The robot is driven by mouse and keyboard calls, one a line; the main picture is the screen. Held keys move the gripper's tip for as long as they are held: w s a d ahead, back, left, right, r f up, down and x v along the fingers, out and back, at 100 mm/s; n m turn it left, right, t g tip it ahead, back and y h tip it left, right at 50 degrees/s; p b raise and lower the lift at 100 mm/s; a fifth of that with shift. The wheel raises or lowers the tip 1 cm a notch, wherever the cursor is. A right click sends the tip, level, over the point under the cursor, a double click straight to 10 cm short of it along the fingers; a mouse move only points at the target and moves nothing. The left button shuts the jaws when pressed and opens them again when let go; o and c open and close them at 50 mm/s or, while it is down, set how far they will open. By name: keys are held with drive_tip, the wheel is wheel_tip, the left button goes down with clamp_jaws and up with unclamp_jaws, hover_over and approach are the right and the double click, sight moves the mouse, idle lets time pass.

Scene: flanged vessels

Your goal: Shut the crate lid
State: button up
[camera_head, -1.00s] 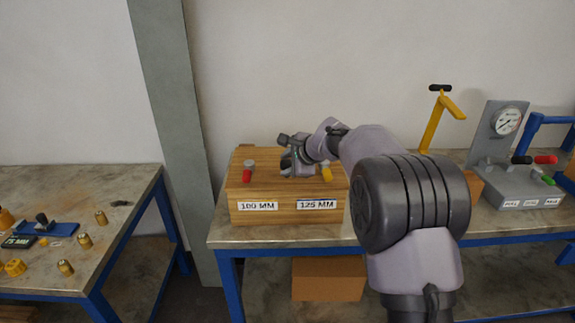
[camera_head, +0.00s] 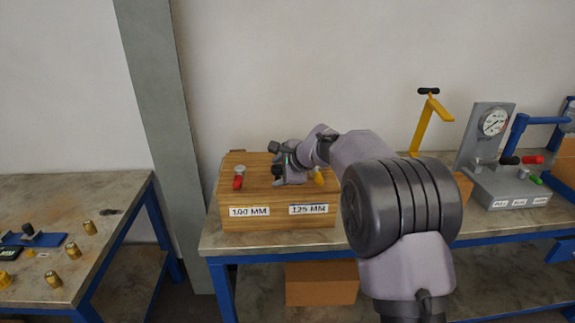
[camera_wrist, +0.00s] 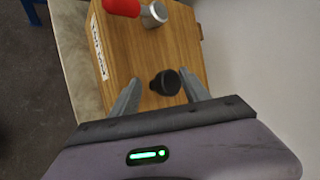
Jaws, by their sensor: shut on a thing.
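The wooden crate (camera_head: 270,222) stands on the bench, with its front labelled 100 MM and 125 MM. Its lid (camera_head: 255,172) looks flat on top in the head view; I cannot make out a gap under it. In the wrist view the lid (camera_wrist: 140,55) fills the middle, with a black knob (camera_wrist: 165,83) on it.
A red-handled piece (camera_head: 238,178) and a yellow one (camera_head: 318,176) are on the crate top. A yellow stand (camera_head: 424,125) and a gauge unit (camera_head: 495,150) stand to the right. The left table (camera_head: 100,190) holds several brass parts. A wall rises behind.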

drive_tip(key=shift+s+d+f, duration=0.2)
drive_tip(key=shift+s+d, duration=0.15)
drive_tip(key=shift+s, duration=0.05)
drive_tip(key=p+v, duration=0.3)
drive_tip(key=v, duration=1.4)
drive_tip(key=shift+w+a+r+p, duration=0.25)
drive_tip(key=shift+r+p, duration=0.1)
drive_tip(key=s+a+r+n+g+h, duration=0.15)
drive_tip(key=s+n, duration=0.45)
drive_tip(key=s, duration=1.3)
drive_tip(key=s+d+f+n, duration=0.1)
drive_tip(key=s+f+n, duration=0.1)
drive_tip(key=s, duration=0.6)
drive_tip(key=s+d+f+n+g+h, duration=0.1)
drive_tip(key=s+f+n, duration=0.2)
drive_tip(key=s, duration=0.6)
drive_tip(key=shift+d+f+n, duration=0.3)
drive_tip(key=shift+d+f, duration=0.1)
drive_tip(key=shift+f, duration=0.05)
